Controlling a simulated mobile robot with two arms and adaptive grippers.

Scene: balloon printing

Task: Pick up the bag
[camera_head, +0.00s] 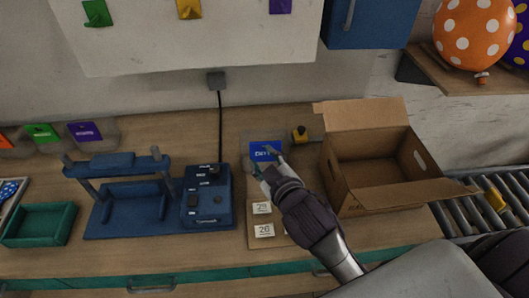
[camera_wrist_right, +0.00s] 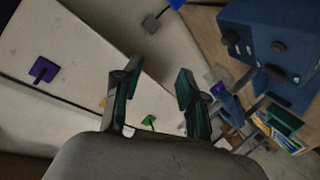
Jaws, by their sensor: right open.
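A clear bag with a blue card (camera_head: 264,150) lies on the table behind the blue machine's right side. My right gripper (camera_head: 268,162) is at the bag's near edge, with its fingertips overlapping the blue card in the head view. I cannot tell whether they touch it. In the right wrist view the two fingers of my right gripper (camera_wrist_right: 158,92) stand apart with nothing between them. My left gripper is not in view.
An open cardboard box (camera_head: 385,165) stands right of the bag, with a small yellow-and-black item (camera_head: 300,134) between them. The blue machine (camera_head: 207,197) is left. Numbered cards (camera_head: 263,230) lie in front. More bags (camera_head: 85,132) lie far left, near a green tray (camera_head: 40,224).

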